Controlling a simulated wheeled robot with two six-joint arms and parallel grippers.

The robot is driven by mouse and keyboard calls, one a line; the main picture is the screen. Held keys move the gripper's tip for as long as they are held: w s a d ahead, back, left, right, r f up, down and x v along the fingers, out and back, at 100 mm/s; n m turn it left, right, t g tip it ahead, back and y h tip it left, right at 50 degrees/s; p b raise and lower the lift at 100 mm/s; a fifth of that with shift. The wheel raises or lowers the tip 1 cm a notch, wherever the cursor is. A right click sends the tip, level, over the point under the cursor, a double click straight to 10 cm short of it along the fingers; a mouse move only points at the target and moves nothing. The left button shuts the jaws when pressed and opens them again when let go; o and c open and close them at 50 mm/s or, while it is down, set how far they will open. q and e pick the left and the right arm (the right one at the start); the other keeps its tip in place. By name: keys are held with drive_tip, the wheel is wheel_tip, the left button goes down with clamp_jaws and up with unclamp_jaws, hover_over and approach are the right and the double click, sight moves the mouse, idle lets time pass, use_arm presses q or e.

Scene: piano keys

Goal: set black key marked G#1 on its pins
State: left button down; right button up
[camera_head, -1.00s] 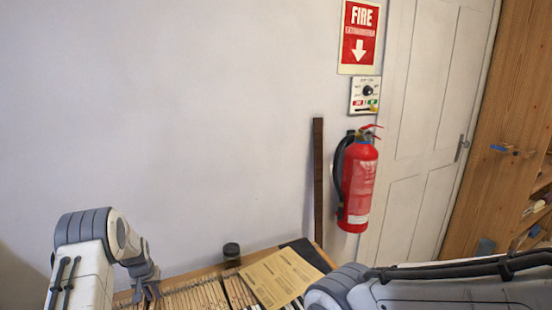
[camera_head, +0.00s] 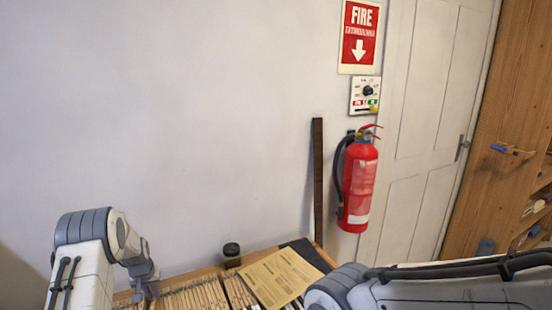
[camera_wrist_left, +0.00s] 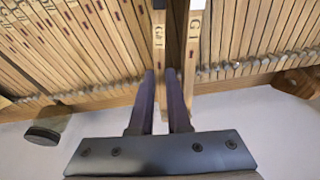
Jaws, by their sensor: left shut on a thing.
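My left gripper (camera_head: 150,291) is low over the left part of the key bed in the head view. In the left wrist view its two dark fingers (camera_wrist_left: 161,76) are close together, shut on the end of a narrow wooden key stick (camera_wrist_left: 158,50). That stick has a small dark mark that looks like a G label; I cannot read it fully. It lies lengthwise among the other keys, beside a dark gap. The pins under it are hidden, and I cannot tell if it touches them. My right gripper is out of view; only my right arm shows in the head view.
Rows of wooden keys (camera_head: 196,297) lie on either side, with a neighbouring marked key (camera_wrist_left: 194,45) close to the right finger. A dark jar (camera_head: 232,250) stands at the back edge. A tan printed sheet (camera_head: 274,278) covers keys at right. The wall is behind.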

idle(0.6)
use_arm(q)
drive_tip(key=w+p+v, duration=0.2)
drive_tip(key=p+v, duration=0.2)
drive_tip(key=v, duration=0.4)
drive_tip(key=shift+a+r+p, duration=0.35)
drive_tip(key=shift+r+p, duration=0.05)
idle(0.4)
drive_tip(key=shift+s, duration=0.1)
